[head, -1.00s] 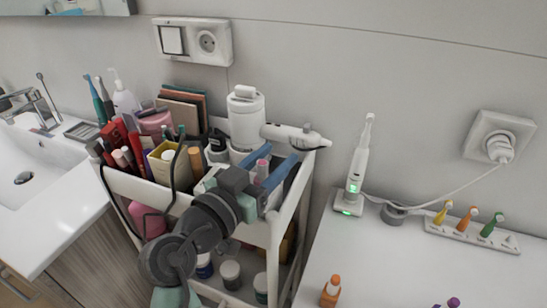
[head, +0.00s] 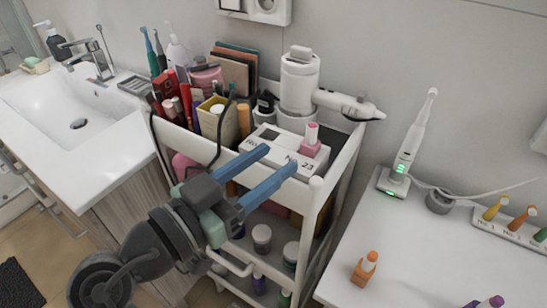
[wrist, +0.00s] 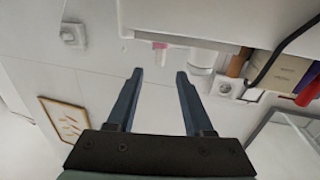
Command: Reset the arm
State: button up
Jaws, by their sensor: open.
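My gripper (head: 277,159) is open and empty, with its two blue fingers apart. In the head view it is in front of the white cart's (head: 313,205) top tray, its fingertips overlapping the tray's front edge in the picture. A small pink bottle (head: 311,142) stands upright on a white block with numbers (head: 290,150) in the tray, just beyond the fingertips and apart from them. In the wrist view my gripper (wrist: 159,72) also shows spread fingers with nothing between them. Part of the pink bottle (wrist: 160,45) shows above them there.
The tray holds a hair dryer (head: 345,103), a white cylinder (head: 299,82), a yellow box (head: 217,122) and several cosmetics. A sink (head: 75,115) is at left. The right counter holds a toothbrush on its charger (head: 408,145) and an orange bottle (head: 364,268).

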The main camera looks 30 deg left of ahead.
dwell(0.3)
jog(key=w+d+r+n+t+y+p, duration=0.1)
jog(key=w+d+r+t+y+p, duration=0.2)
jog(key=r, duration=0.9)
jog(key=w+d+r+t+p, duration=0.1)
jog(key=w+d+r+p, duration=0.4)
jog(key=r, duration=0.6)
jog(key=s+d+r+n+t+p, duration=0.1)
jog(key=s+d+r, duration=0.4)
jog(key=r, duration=0.5)
jog(key=s+d+r+t+y+p, duration=0.1)
jog(key=s+d+r+t+p, duration=0.2)
jog(key=r, duration=0.8)
jog(key=shift+s+d+n+t, duration=0.4)
jog(key=shift+s+d+t, duration=0.5)
jog(key=shift+t, duration=0.1)
